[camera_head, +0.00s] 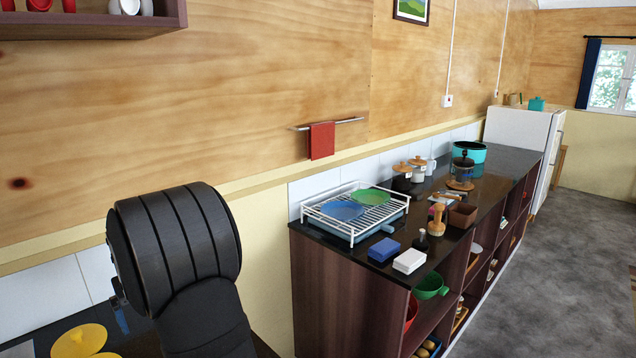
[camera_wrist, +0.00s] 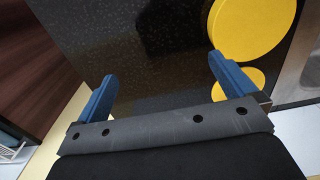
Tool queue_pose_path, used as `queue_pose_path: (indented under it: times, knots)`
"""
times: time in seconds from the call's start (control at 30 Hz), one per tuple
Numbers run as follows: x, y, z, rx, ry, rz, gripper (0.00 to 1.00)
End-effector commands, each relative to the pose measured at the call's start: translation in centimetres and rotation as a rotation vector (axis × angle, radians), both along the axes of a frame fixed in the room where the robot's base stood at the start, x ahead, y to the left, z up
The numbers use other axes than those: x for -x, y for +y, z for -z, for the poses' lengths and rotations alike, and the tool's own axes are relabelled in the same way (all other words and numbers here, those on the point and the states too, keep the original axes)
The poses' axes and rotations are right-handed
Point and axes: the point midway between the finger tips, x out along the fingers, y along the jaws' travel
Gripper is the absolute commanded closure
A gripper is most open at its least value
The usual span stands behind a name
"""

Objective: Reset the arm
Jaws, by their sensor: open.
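My gripper (camera_wrist: 162,82) shows in the wrist view with its two blue fingers spread wide apart and nothing between them. It hangs above a dark speckled countertop (camera_wrist: 140,40). Two yellow round things lie by the right finger: a larger one (camera_wrist: 250,25) and a smaller one (camera_wrist: 242,78) partly behind that finger. In the head view my black arm stands at the lower left and hides most of the gripper. The yellow round things (camera_head: 78,341) show at the bottom left corner there.
A long dark counter (camera_head: 482,212) with open shelves runs to the right. On it stand a white dish rack (camera_head: 352,232) with plates, a blue block (camera_head: 383,249), a white block (camera_head: 409,262) and several pots. A wall shelf (camera_head: 100,24) hangs above my arm. Grey floor (camera_head: 585,240) is clear.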

Motion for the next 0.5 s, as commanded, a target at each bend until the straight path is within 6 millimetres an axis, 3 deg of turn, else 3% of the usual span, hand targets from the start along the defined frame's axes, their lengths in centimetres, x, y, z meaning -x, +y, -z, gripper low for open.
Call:
queue_pose_path:
  times: [0.5]
  knots:
    - [-5.9, 3.3, 2.3, 0.001, 0.001, 0.001, 0.00]
